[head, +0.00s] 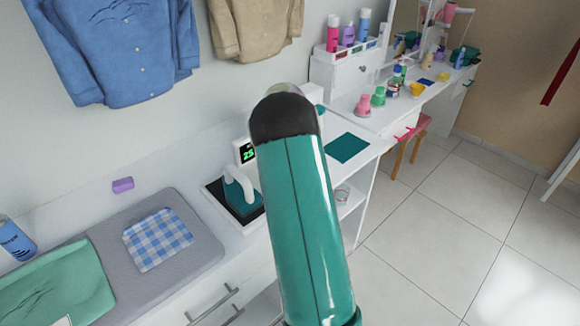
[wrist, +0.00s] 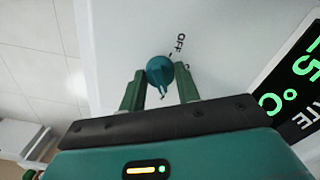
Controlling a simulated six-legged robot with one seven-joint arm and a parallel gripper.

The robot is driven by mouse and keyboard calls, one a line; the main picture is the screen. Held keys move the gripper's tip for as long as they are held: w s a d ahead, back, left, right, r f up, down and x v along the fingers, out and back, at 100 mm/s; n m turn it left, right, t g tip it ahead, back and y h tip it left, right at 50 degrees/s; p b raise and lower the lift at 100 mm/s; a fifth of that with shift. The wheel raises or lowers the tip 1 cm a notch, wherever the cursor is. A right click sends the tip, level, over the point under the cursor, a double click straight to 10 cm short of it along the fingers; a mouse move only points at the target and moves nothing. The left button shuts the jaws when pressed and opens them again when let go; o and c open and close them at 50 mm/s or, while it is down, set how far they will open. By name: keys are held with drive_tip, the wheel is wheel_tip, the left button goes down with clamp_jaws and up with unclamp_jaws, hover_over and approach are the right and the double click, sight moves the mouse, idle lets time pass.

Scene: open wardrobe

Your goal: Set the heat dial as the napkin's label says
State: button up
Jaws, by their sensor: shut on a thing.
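My gripper (wrist: 159,80) has its two green fingers on either side of a teal round heat dial (wrist: 160,69) and is shut on it. The dial sits on a white panel, with "OFF" printed beside it. A black display (wrist: 290,95) with green digits is cut off at the right of the wrist view; it also shows in the head view (head: 247,153), partly behind my arm. A blue-and-white checked napkin (head: 158,239) lies on the grey mat in the head view. I can read no label on it. My arm hides the dial and gripper in the head view.
A teal iron (head: 240,200) with a white handle stands on a dark rest beside the display. A green garment (head: 60,290), a spray can (head: 14,238) and a purple block (head: 123,185) are at the left. A teal cloth (head: 348,147) lies beyond my arm.

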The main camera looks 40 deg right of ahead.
drive_tip(key=shift+m, duration=0.9)
drive_tip(key=o, duration=1)
wheel_tip(320, 180, up, 14)
drive_tip(key=shift+f, duration=0.1)
